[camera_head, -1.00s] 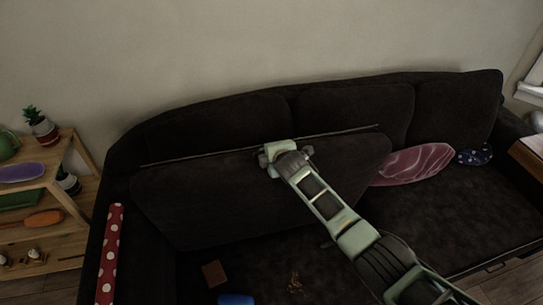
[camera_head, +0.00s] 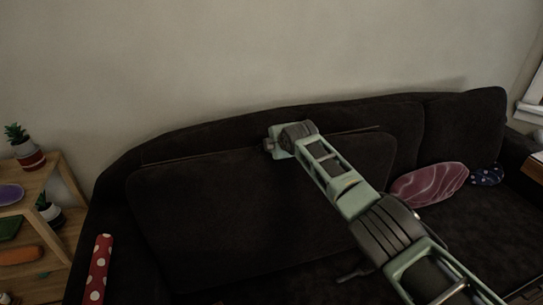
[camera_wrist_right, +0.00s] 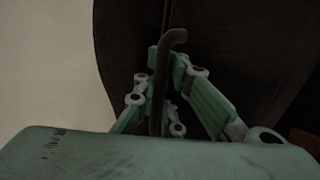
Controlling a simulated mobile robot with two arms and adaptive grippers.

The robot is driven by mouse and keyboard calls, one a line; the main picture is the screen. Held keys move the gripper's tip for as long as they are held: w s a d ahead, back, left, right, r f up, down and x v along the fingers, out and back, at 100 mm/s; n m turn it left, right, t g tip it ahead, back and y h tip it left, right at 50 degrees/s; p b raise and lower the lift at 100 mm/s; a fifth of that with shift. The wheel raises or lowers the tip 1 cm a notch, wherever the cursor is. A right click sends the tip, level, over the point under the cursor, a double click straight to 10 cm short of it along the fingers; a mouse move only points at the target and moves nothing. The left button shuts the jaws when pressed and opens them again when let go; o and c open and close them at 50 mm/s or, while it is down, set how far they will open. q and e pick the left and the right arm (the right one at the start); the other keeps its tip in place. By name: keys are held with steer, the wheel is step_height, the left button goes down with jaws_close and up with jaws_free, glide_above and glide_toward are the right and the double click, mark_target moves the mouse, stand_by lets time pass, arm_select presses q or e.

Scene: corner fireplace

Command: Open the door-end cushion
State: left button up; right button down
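The dark cushion (camera_head: 215,205) at the left end of the sofa stands tilted up on edge, its top edge near the sofa's backrest. My right gripper (camera_head: 268,145) is at the middle of that top edge. In the right wrist view, my right gripper's green fingers (camera_wrist_right: 166,68) close around a dark, hooked bar (camera_wrist_right: 172,38) that looks like the cushion's handle. The cushion's dark surface (camera_wrist_right: 235,35) fills much of that view. The forearm hides part of the cushion's right side. My left gripper is not in view.
A pink patterned pillow (camera_head: 430,184) and a blue spotted one (camera_head: 487,175) lie at the right. A red polka-dot roll (camera_head: 98,268) is on the left armrest. A wooden shelf (camera_head: 62,185) with plants stands at the left. The wall is behind the sofa.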

steer(key=shift+w+r, duration=0.35)
steer(key=shift+r, duration=0.35)
steer(key=c, duration=2.4)
jaws_free()
steer(key=shift+c, duration=0.2)
steer(key=o, duration=0.3)
steer(key=shift+s+r, duration=0.1)
steer(key=shift+s, duration=0.1)
steer(key=shift+f, duration=0.3)
steer(key=shift+s+d, duration=0.1)
steer(key=shift+s, duration=0.1)
steer(key=shift+v, duration=5.9)
steer(key=shift+f, duration=0.1)
